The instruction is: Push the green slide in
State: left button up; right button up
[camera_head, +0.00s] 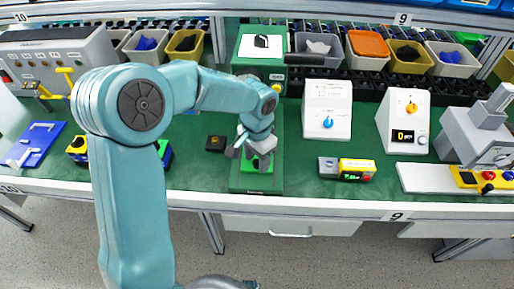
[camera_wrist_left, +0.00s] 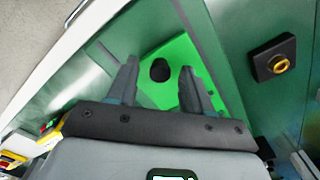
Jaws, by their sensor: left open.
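The bright green slide (camera_head: 258,166) sits low on the dark green base (camera_head: 257,184) of a tall fixture on the bench. In the left wrist view, the green slide (camera_wrist_left: 182,56) carries a round black knob (camera_wrist_left: 159,70). My left gripper (camera_head: 250,153) is over the slide, pointing down, and partly hides it in the head view. In the wrist view, my left gripper (camera_wrist_left: 160,83) has its fingers apart, with the knob showing between them. I cannot tell whether either finger touches the slide or knob. My right gripper is not in view.
A small black box (camera_head: 215,143) stands just left of the fixture; its yellow ring shows in the wrist view (camera_wrist_left: 280,64). White switch boxes (camera_head: 327,108) and a yellow-and-grey display unit (camera_head: 346,169) stand to the right. Bins (camera_head: 368,48) line the back.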

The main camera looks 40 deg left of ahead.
pick_arm(q)
notch_tip(320, 180, up, 16)
jog(key=p, duration=0.2)
jog(key=shift+r, duration=0.1)
